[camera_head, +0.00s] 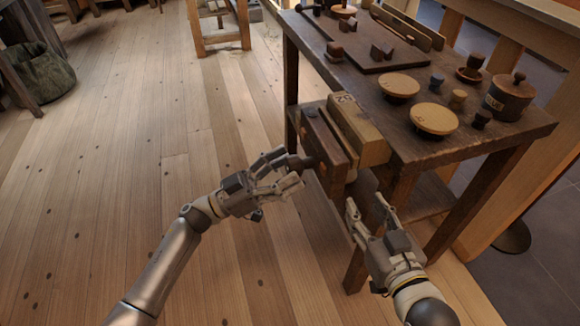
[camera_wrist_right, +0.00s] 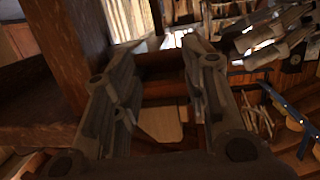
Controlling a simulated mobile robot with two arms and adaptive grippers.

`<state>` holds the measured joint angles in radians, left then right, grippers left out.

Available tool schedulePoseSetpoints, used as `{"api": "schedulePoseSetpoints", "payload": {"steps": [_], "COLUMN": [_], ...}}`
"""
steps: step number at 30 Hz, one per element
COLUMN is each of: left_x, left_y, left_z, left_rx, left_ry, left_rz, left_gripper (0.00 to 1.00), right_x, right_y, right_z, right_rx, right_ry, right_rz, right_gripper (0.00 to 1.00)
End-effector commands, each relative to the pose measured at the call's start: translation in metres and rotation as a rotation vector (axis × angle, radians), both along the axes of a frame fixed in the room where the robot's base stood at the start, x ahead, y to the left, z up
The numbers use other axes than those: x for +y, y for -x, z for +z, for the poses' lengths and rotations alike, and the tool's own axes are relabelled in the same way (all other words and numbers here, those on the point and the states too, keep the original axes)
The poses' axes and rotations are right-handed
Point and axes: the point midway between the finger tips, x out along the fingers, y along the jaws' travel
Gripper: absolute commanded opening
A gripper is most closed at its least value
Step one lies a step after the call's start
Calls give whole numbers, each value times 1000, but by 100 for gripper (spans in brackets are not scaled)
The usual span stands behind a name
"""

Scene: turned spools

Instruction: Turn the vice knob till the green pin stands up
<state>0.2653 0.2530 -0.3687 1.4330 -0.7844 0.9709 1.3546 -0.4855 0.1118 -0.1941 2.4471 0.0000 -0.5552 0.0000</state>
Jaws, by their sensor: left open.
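The wooden vice (camera_head: 323,146) is fixed to the near left end of the dark workbench (camera_head: 440,148). A pale wood block with dark markings (camera_head: 358,128) sits beside its dark jaw. A dark round knob (camera_head: 304,163) sticks out from the front of the vice. My left gripper (camera_head: 290,168) is open with its fingertips at the knob, one above and one below; I cannot tell whether they touch it. My right gripper (camera_head: 367,203) is open and empty, below the bench top and right of the vice. I cannot make out a green pin.
On the bench top are two pale round discs (camera_head: 435,118), a lidded dark pot (camera_head: 507,97), several small spools and a dark board (camera_head: 375,54). A bench leg (camera_head: 357,268) stands close to my right gripper.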

Motion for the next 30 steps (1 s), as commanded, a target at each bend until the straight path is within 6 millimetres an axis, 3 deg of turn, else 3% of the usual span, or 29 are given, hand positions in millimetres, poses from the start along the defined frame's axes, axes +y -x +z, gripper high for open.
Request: {"api": "schedulePoseSetpoints", "payload": {"steps": [5, 14, 24, 30], "left_x": [-11, -13, -12, -12], "left_y": [-4, -4, -4, -4], "left_z": [5, 6, 6, 5], "left_rx": [-1, -1, 0, -11], "left_ry": [1, 0, 0, -4], "left_rz": [0, 0, 0, 1], "left_gripper": [63, 62, 18, 17], "right_x": [2, 2, 2, 2], "right_y": [-2, -2, -2, -2], "right_z": [7, 8, 8, 8], "right_rx": [-37, -42, -41, -46], "right_ry": [-10, -11, -11, -12], "right_rz": [2, 2, 2, 2], "right_gripper": [40, 40, 40, 40]}}
